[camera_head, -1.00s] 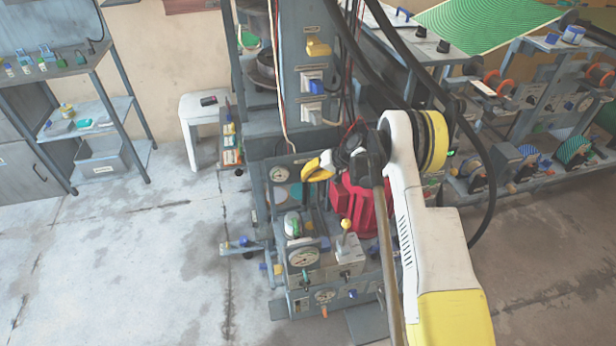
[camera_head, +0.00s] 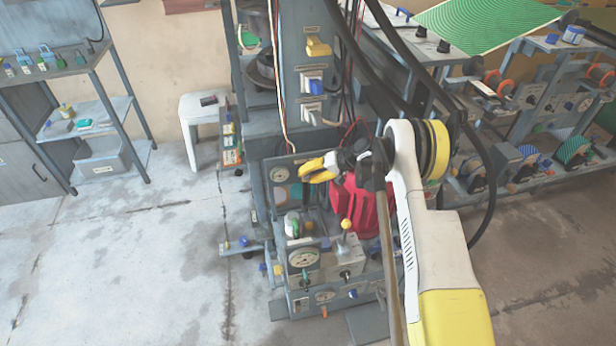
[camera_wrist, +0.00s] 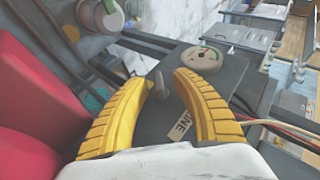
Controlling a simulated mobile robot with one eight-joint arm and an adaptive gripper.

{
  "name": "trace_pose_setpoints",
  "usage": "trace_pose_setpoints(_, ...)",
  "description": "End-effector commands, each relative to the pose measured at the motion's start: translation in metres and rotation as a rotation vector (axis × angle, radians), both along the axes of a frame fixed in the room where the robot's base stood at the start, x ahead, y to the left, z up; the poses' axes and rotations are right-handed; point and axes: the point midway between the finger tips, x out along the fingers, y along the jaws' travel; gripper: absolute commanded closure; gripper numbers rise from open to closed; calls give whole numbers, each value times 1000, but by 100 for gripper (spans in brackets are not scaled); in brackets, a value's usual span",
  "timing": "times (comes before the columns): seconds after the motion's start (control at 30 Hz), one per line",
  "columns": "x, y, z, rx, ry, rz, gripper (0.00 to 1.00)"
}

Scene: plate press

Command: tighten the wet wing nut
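My gripper (camera_wrist: 163,80) has two yellow ribbed fingers spread apart, with a gap between the tips. A small grey upright piece (camera_wrist: 158,86) stands in or just beyond that gap on a dark grey panel. It may be the wing nut, but it is too small to be sure, and no wetness shows. The fingers do not visibly close on it. In the head view, my gripper (camera_head: 318,169) is over the upper part of the press's front unit, left of the red housing (camera_head: 360,207). The wing nut cannot be made out there.
A round gauge (camera_wrist: 203,59) sits close beyond the right finger in the wrist view. A red surface (camera_wrist: 40,100) fills the left side. The press column (camera_head: 308,85) rises behind my gripper. A yellow-knobbed lever (camera_head: 345,226) stands below. Open floor (camera_head: 130,255) lies left.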

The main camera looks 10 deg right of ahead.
Motion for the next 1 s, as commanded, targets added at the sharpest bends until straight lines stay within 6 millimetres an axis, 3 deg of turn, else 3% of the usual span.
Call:
trace_pose_setpoints(0.37, -5, -8, 7, -1, 3, 0, 68)
trace_pose_setpoints(0.73, -35, -60, 57, 0, 2, -1, 68)
trace_pose_setpoints(1.0, -46, -79, 76, -1, 2, 1, 68)
